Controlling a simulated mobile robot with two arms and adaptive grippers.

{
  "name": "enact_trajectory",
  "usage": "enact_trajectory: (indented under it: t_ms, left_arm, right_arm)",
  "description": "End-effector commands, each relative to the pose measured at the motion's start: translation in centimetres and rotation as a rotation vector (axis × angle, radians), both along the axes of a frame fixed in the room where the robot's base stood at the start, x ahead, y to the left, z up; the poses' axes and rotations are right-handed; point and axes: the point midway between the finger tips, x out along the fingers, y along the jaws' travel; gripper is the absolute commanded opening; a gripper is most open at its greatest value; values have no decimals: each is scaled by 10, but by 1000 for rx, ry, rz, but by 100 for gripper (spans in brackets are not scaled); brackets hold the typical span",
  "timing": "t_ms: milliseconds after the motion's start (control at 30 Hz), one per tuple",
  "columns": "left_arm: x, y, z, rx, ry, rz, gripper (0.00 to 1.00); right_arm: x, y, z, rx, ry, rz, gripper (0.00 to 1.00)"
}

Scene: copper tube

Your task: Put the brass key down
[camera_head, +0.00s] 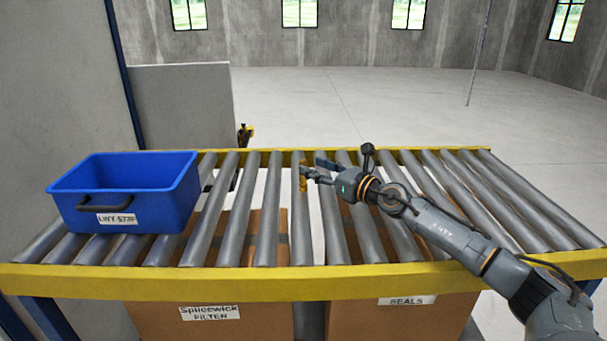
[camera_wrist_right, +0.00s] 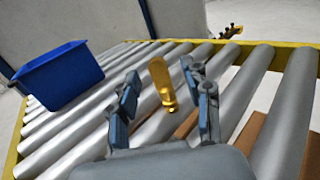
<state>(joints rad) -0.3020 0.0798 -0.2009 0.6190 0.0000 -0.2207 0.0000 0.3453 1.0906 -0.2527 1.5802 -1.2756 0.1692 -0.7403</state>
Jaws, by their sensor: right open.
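The brass key (camera_head: 303,178) is a small golden piece on the rollers near the middle of the conveyor. In the right wrist view the key (camera_wrist_right: 160,80) shows between the two spread fingers, with clear space on both sides. My right gripper (camera_head: 314,166) is open, its fingertips close to the key at the end of the arm reaching in from the right. The gripper (camera_wrist_right: 162,88) also shows in the wrist view. The key appears to rest on a roller, but I cannot tell its exact contact. My left gripper is not in view.
A blue bin (camera_head: 131,205) with a label stands on the rollers at the left. Yellow rails (camera_head: 200,284) edge the conveyor. Cardboard boxes (camera_head: 390,325) sit beneath it. A small yellow and black object (camera_head: 245,135) is at the far rail. Rollers on the right are clear beside my arm.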

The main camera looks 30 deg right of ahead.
Motion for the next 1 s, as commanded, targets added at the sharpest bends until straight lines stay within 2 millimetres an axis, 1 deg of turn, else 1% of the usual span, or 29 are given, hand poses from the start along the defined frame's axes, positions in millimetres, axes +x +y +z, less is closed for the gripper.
enact_trajectory:
  t_ms: [33, 100, 167, 300, 400, 633, 667, 700, 767, 800, 867, 900, 1000]
  left_arm:
    - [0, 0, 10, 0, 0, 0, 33]
    - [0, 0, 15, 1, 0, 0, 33]
    - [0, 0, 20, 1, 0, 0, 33]
    - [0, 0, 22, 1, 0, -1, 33]
    - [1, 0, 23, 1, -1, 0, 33]
    - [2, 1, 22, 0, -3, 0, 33]
    - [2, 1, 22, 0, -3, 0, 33]
    - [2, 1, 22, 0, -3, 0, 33]
    - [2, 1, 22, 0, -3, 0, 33]
    - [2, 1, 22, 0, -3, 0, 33]
    - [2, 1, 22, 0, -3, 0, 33]
    - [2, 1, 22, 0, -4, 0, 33]
    - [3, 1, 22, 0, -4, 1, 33]
  right_arm:
    - [6, 3, 6, 6, -3, 0, 49]
    - [15, 7, 5, 6, -4, -1, 49]
    - [22, 10, 4, 7, -2, 0, 49]
    - [37, 12, 1, 3, -2, -2, 49]
    - [41, 14, 0, 1, -2, 0, 49]
    - [41, 14, -1, 0, -1, 0, 49]
    - [41, 14, -1, 0, -1, 0, 43]
    - [41, 14, -1, 0, -1, 0, 35]
    - [41, 14, -1, 0, -1, 0, 23]
    - [41, 14, -1, 0, -1, 0, 14]
    - [41, 14, -1, 0, -1, 0, 2]
    - [41, 14, -1, 0, -1, 0, 0]
    - [41, 14, 0, 0, -2, -1, 0]
